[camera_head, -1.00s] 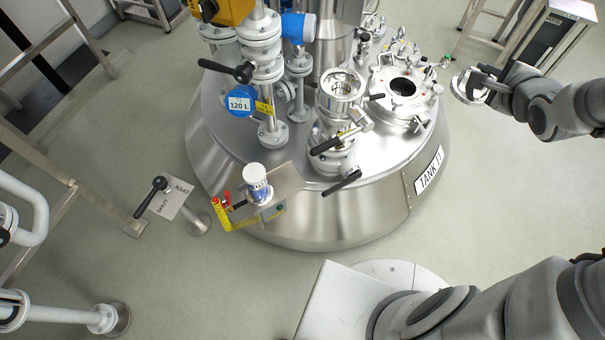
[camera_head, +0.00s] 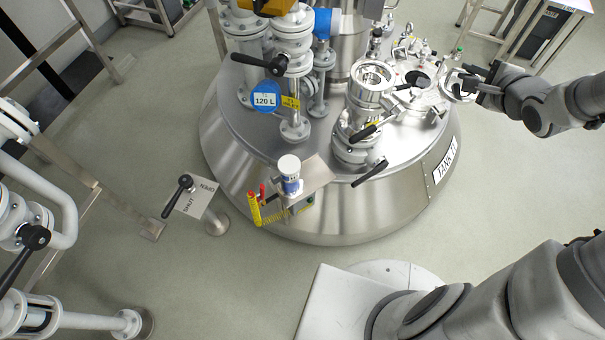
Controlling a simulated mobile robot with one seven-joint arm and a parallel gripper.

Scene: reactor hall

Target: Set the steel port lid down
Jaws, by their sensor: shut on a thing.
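The steel port lid (camera_head: 457,86) is a small round shiny disc at the right edge of the tank top. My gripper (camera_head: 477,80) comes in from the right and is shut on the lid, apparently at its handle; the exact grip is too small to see. The lid appears tilted and overlaps the right side of the port flange in the picture. I cannot tell whether it touches anything. The open port, a dark round hole (camera_head: 418,79) in a steel flange, is just left of the lid, on top of the steel tank (camera_head: 330,215).
A steel sight-glass fitting (camera_head: 371,85) with black handles stands left of the port. White piping with a blue 120 L tag (camera_head: 265,97) rises further left. A lever post (camera_head: 190,194) stands on the floor at left. A side table (camera_head: 565,8) is at the upper right.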

